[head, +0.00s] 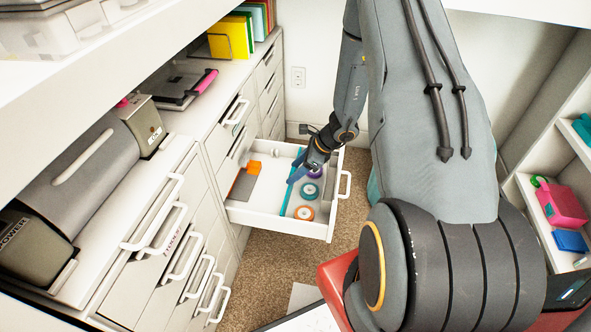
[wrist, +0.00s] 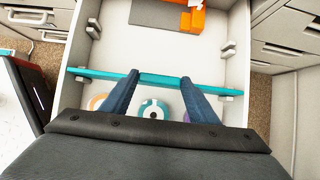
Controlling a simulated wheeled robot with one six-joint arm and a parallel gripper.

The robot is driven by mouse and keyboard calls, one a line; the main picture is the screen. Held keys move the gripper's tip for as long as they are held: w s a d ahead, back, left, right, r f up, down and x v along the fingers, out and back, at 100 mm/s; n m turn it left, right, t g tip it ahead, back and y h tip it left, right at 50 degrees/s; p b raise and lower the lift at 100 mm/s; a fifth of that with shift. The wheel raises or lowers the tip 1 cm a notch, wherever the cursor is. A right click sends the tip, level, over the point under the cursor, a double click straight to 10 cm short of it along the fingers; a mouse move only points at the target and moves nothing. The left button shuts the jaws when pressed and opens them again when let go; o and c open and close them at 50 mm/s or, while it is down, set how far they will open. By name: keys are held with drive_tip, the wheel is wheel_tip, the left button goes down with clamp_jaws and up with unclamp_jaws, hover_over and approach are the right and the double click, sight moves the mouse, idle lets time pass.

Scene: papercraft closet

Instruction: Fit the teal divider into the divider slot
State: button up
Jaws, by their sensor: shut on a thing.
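The teal divider (wrist: 155,80) spans the open white drawer (wrist: 244,30) from side to side in the wrist view. In the head view the divider (head: 291,189) is a thin teal strip across the drawer. My gripper (wrist: 160,79) is shut on the middle of the divider, with one blue finger left of centre and one right. White slot brackets show at the walls: one by the divider's left end (wrist: 83,76), one by its right end (wrist: 230,95). The ends line up with these brackets, but I cannot tell how deep they sit. In the head view my gripper (head: 297,172) is inside the drawer.
Orange (head: 304,213), teal (head: 308,190) and purple (head: 315,171) tape rolls lie on one side of the divider. A grey and orange item (head: 244,182) lies on the other side. Another bracket pair (wrist: 228,49) is farther along. Cabinets with handles stand left.

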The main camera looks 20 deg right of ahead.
drive_tip(key=shift+f+b, duration=0.45)
drive_tip(key=shift+f, duration=0.25)
drive_tip(key=o, duration=1.1)
drive_tip(key=shift+r, duration=0.1)
drive_tip(key=p+v, duration=0.1)
drive_tip(key=v, duration=0.6)
drive_tip(key=shift+s+r+p, duration=0.15)
drive_tip(key=shift+r+p, duration=0.1)
drive_tip(key=shift+p, duration=0.05)
drive_tip(key=shift+d, duration=0.1)
